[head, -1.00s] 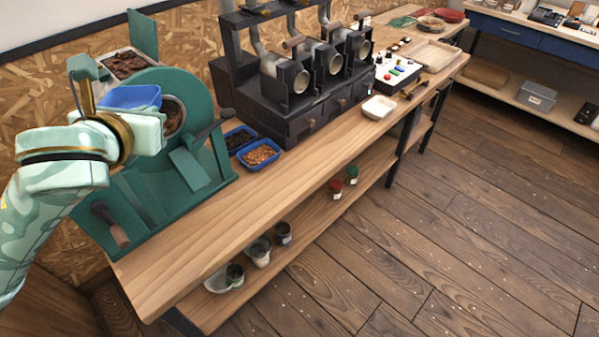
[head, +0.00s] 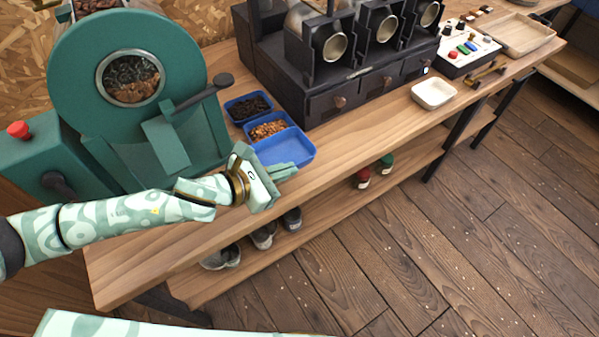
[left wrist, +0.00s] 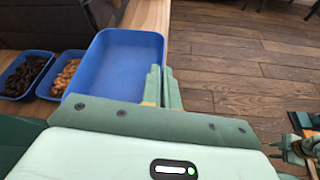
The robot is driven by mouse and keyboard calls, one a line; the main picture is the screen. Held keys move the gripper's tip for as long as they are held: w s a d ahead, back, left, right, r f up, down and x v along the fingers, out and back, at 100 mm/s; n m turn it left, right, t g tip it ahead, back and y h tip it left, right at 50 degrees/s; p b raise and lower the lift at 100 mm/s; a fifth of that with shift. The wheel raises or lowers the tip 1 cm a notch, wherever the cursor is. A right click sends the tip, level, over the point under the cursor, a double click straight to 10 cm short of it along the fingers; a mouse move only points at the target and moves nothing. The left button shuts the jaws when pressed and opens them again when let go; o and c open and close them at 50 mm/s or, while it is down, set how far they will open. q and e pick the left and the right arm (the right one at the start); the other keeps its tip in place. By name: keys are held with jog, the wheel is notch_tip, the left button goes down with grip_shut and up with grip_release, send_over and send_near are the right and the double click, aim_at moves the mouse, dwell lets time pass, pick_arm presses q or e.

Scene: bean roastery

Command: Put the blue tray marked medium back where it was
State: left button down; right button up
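An empty blue tray (head: 287,150) is at the front of the wooden bench, right in front of a blue tray of brown beans (head: 268,131). No marking on it is readable. My left gripper (head: 284,171) is at its near side. In the left wrist view, the two fingers (left wrist: 162,88) are close together on either side of the rim of the empty tray (left wrist: 128,62), shut on it. I cannot tell whether the tray rests on the bench or hangs just above it.
A blue tray of dark beans (head: 248,108) stands behind the brown-bean tray. The green roaster (head: 130,75) is at left, a dark machine (head: 345,70) behind right. A white dish (head: 434,93) stands farther right. Bare bench top lies between the trays and the dish.

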pick_arm(q)
jog(key=b, duration=0.3)
send_over(299, 183)
notch_tip(299, 183, down, 6)
jog(key=shift+s+a, duration=0.1)
jog(key=shift+s, duration=0.05)
jog(key=f+b, duration=0.1)
jog(key=f, duration=0.2)
jog(key=shift+w+f+b, duration=0.2)
jog(key=shift+f+b, duration=0.15)
jog(key=shift+r, duration=0.1)
jog(key=c, duration=1.7)
grip_release()
